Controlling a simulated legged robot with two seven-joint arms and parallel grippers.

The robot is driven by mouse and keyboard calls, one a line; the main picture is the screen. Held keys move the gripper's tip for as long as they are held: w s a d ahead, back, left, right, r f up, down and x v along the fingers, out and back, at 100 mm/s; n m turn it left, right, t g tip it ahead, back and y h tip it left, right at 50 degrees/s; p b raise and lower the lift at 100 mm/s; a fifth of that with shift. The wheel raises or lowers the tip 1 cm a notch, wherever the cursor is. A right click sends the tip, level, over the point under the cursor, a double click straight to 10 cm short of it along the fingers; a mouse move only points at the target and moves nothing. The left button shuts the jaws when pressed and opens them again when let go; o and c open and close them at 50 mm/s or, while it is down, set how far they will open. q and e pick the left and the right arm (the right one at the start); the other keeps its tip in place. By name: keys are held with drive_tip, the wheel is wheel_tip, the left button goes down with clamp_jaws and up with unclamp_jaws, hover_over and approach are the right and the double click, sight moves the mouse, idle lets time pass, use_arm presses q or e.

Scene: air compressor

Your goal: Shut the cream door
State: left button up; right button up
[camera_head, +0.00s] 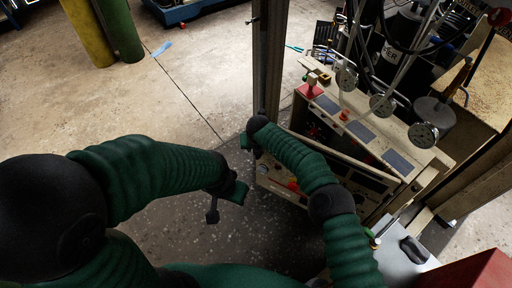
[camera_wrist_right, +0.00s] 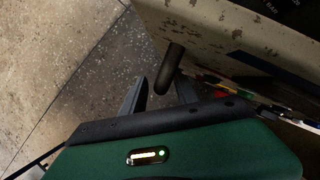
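The cream door (camera_head: 340,157) of the compressor stands below the instrument-covered top, seen mostly along its upper edge in the head view. My right arm crosses in front of it and hides part of it. In the right wrist view a worn cream surface (camera_wrist_right: 222,30) with a dark rounded handle (camera_wrist_right: 168,70) shows at the top. My right gripper (camera_wrist_right: 160,92) is open, its two fingers apart with the handle's end between or just beyond them; contact cannot be told. It also shows at the door's left end (camera_head: 250,145). My left gripper (camera_head: 222,203) hangs over the floor, apart from the door; its opening is unclear.
A dark upright post (camera_head: 269,60) stands just behind my right gripper. Gauges (camera_head: 383,104) and pipes crowd the machine's top. A grey surface with a dark object (camera_head: 413,250) lies at lower right. The concrete floor (camera_head: 180,95) at left is mostly clear.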

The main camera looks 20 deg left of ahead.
drive_tip(key=shift+d+r, duration=0.1)
drive_tip(key=shift+r, duration=0.15)
drive_tip(key=p+v, duration=0.2)
drive_tip(key=v, duration=1.4)
drive_tip(key=shift+s, duration=0.15)
